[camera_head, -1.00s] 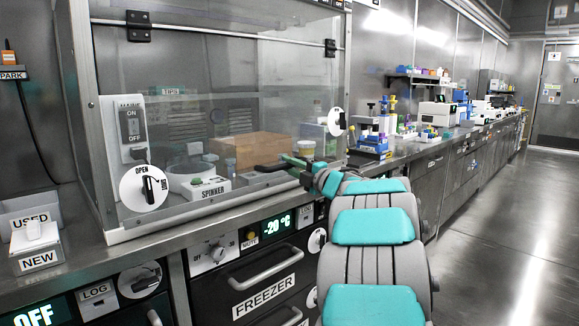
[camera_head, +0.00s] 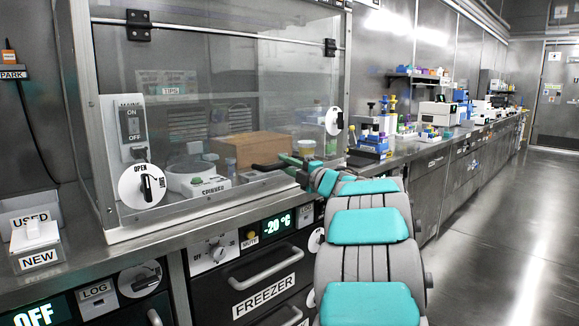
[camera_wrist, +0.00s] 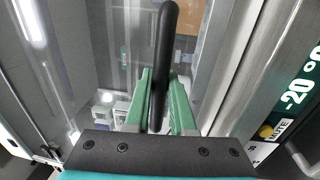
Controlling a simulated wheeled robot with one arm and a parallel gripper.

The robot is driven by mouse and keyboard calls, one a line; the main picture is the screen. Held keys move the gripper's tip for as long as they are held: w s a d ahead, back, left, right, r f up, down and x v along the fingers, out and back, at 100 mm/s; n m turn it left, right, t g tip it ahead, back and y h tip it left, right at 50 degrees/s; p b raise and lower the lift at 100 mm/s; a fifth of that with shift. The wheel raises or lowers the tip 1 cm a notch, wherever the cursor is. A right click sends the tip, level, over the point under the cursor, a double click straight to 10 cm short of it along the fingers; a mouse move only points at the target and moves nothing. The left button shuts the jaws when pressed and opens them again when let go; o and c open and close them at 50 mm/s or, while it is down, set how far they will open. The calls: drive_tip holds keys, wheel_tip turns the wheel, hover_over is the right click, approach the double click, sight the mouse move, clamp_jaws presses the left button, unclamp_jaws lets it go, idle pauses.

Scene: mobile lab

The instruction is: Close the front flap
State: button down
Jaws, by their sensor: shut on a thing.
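The front flap (camera_head: 235,75) is a clear panel on the front of the metal-framed cabinet, with black hinges (camera_head: 138,26) along its top. It hangs down close to the cabinet front; I cannot tell whether its lower edge touches the frame. My gripper (camera_head: 297,164) is at the flap's lower right, at a black bar handle (camera_head: 268,167). In the wrist view the green fingers of my gripper (camera_wrist: 160,76) are shut on the black handle (camera_wrist: 165,40), which runs up between them.
White round latch knobs stand at the left (camera_head: 144,187) and right (camera_head: 334,121) of the cabinet front. Behind the panel are a spinner (camera_head: 195,180) and a cardboard box (camera_head: 248,148). A freezer drawer (camera_head: 265,280) is below. The floor at right (camera_head: 500,230) is clear.

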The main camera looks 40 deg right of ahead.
drive_tip(key=shift+w+a+f, duration=0.1)
drive_tip(key=shift+w+f, duration=0.05)
drive_tip(key=shift+w, duration=0.8)
drive_tip(key=c, duration=0.8)
unclamp_jaws()
drive_tip(key=shift+w, duration=0.1)
drive_tip(key=shift+o, duration=0.2)
drive_tip(key=s+f+b, duration=0.1)
drive_tip(key=s, duration=0.6)
drive_tip(key=shift+s+d, duration=0.3)
drive_tip(key=shift+s, duration=0.1)
